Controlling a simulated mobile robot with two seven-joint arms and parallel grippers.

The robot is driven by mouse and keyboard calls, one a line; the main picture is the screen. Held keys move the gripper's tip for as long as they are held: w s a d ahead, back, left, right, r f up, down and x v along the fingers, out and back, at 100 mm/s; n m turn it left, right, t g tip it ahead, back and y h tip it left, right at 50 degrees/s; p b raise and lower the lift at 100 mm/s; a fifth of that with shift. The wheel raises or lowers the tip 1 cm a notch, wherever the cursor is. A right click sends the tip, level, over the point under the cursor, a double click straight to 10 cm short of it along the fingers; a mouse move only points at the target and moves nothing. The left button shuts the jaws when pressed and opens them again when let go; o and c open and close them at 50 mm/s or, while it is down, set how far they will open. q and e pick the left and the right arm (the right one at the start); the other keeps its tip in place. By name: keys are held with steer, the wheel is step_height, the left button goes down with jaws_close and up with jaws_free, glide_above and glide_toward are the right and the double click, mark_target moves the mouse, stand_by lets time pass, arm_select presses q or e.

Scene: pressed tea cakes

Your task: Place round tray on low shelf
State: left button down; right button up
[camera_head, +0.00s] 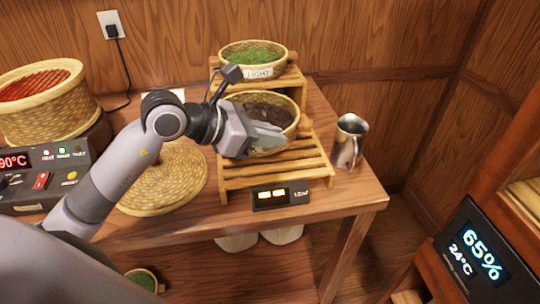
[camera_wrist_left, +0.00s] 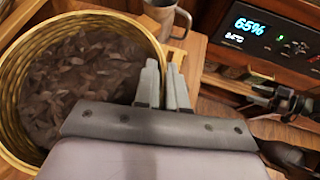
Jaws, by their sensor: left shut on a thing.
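The round woven tray (camera_head: 286,104) holds dark, dry leaves and sits at the back of the low slatted wooden shelf (camera_head: 292,178). I cannot tell whether it rests on the slats or is slightly above them. My left gripper (camera_head: 266,138) is shut on the tray's near rim and covers part of it. In the left wrist view, the tray (camera_wrist_left: 12,125) fills the left side, with the gripper fingers (camera_wrist_left: 164,88) at its rim. Dark mechanical parts at the right of that view may be my right gripper (camera_wrist_left: 272,100); its jaws are unclear.
A basket of green leaves (camera_head: 252,54) marked LIGHT stands on the upper shelf behind. A metal jug (camera_head: 348,142) stands close on the right. A flat woven disc (camera_head: 165,180), a heater panel (camera_head: 52,170) and a small display (camera_head: 279,196) are nearby.

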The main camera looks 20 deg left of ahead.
mark_target(258, 154)
arm_select(q)
steer(key=shift+f, duration=2.55)
steer(key=c, duration=1.2)
jaws_free()
steer(key=shift+f, duration=0.1)
steer(key=b+v, duration=0.1)
steer(key=v, duration=1)
steer(key=shift+b, duration=0.4)
steer(key=shift+s+a+r, duration=0.25)
steer(key=shift+s+r, duration=0.05)
steer(key=shift+r, duration=0.05)
